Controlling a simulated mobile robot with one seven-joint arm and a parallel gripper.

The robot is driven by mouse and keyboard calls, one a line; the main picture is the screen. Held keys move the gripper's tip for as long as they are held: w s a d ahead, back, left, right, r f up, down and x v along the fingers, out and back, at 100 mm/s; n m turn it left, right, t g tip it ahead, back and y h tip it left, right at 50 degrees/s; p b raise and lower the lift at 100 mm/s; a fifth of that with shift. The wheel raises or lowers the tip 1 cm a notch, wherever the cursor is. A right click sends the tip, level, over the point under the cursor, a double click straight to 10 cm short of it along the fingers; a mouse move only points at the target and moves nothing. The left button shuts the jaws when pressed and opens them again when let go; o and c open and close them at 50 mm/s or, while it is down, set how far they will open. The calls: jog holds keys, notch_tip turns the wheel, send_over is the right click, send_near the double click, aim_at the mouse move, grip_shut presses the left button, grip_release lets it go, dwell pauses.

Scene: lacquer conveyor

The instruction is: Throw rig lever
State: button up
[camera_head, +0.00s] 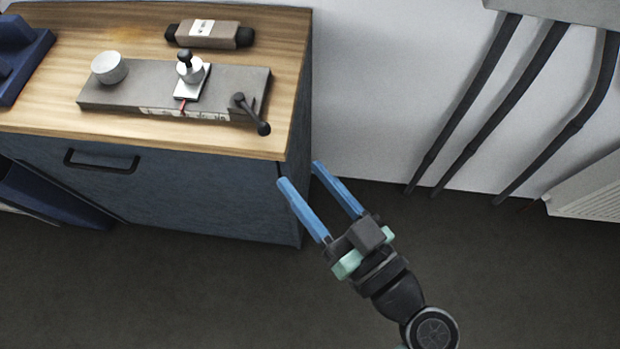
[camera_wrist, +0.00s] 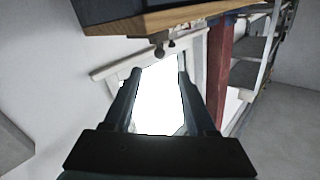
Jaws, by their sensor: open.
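The rig (camera_head: 140,88) is a long grey block lying on the wooden bench top. Its lever (camera_head: 252,114) is a dark arm with a round knob, at the rig's right end, with the knob pointing toward the front edge. A silver post with a black knob (camera_head: 188,70) stands near the rig's middle. My gripper (camera_head: 299,172) has two blue fingers, open and empty, in front of the cabinet's right corner and apart from the lever. In the wrist view, small dark knob shapes (camera_wrist: 163,48) show at the wooden edge; I cannot tell whether they are the lever.
The wooden bench top (camera_head: 40,122) sits on a dark blue cabinet (camera_head: 210,190) with a black handle (camera_head: 101,161). A white cup-like cylinder (camera_head: 109,68) stands at the rig's left end. A grey-black cylinder (camera_head: 209,35) lies behind. Dark pipes (camera_head: 480,110) run along the right wall.

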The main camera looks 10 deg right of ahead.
aim_at(252, 114)
jog(key=shift+c, duration=1.2)
jog(key=shift+w+d+m+p, duration=0.15)
jog(key=shift+d+m+p, duration=0.05)
jog(key=shift+m+p, duration=0.15)
jog(key=shift+c, duration=1.2)
jog(key=d+m+p, duration=0.1)
jog(key=w+d+m+p, duration=0.1)
jog(key=m, duration=0.1)
jog(key=shift+w+f+g+y, duration=0.1)
jog(key=shift+w+g+y, duration=0.05)
jog(key=shift+g+y, duration=0.2)
grip_shut()
jog(key=w+d+m+y+p, duration=0.2)
jog(key=w+d+m+p, duration=0.15)
jog(key=m, duration=0.55)
jog(key=w+a+p, duration=0.1)
jog(key=w+a, duration=0.2)
jog(key=w+a+p, duration=0.1)
jog(key=w+a, duration=0.2)
jog(key=a, duration=0.1)
jog(key=shift+a+r+p, duration=0.1)
jog(key=shift+r+p, duration=0.1)
jog(key=shift+p, duration=0.15)
jog(key=shift+s+a+f, duration=0.1)
jog(key=shift+s+a, duration=0.25)
jog(key=shift+s, duration=0.05)
